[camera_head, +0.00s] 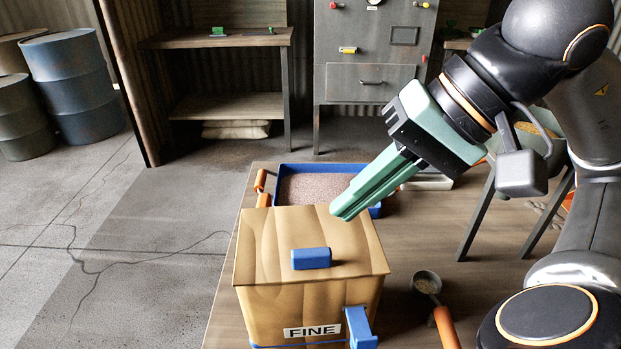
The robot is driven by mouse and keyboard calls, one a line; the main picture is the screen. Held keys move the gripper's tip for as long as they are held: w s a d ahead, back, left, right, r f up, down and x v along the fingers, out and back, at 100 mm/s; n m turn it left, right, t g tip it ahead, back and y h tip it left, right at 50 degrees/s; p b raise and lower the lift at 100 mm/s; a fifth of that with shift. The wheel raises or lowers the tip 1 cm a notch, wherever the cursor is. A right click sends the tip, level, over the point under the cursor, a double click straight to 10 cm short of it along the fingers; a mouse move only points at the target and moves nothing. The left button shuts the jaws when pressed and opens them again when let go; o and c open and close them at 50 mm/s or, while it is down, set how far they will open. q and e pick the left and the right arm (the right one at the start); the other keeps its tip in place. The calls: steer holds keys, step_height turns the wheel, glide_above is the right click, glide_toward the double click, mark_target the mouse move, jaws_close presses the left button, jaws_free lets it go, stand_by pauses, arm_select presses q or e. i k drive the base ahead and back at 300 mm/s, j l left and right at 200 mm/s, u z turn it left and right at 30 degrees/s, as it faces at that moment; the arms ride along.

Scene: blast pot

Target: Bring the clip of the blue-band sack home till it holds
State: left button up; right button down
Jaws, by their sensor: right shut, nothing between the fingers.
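The blue-band sack (265,300) is a tan, box-shaped bag on the near part of the table, with a "FINE" label on its front and a thin blue band low down. A blue block (311,259) lies on its top. A blue clip-like piece (360,328) sticks out at its front right, cut off by the frame's bottom edge. I cannot tell how firmly either blue piece sits. My right gripper (342,211) is shut and empty, its green fingers pointing down-left above the sack's back right edge. My left gripper is out of view.
A blue tray (290,170) of grain stands behind the sack, an orange handle (263,188) at its left. A scoop (427,283) with an orange handle lies right of the sack. Drums (75,90), a shelf (215,42) and a grey cabinet (370,60) stand behind.

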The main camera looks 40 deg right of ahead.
mark_target(362, 336)
steer(key=k+j, duration=0.35)
steer(key=j, duration=0.15)
steer(key=k+j, duration=0.4)
steer(key=j, duration=0.1)
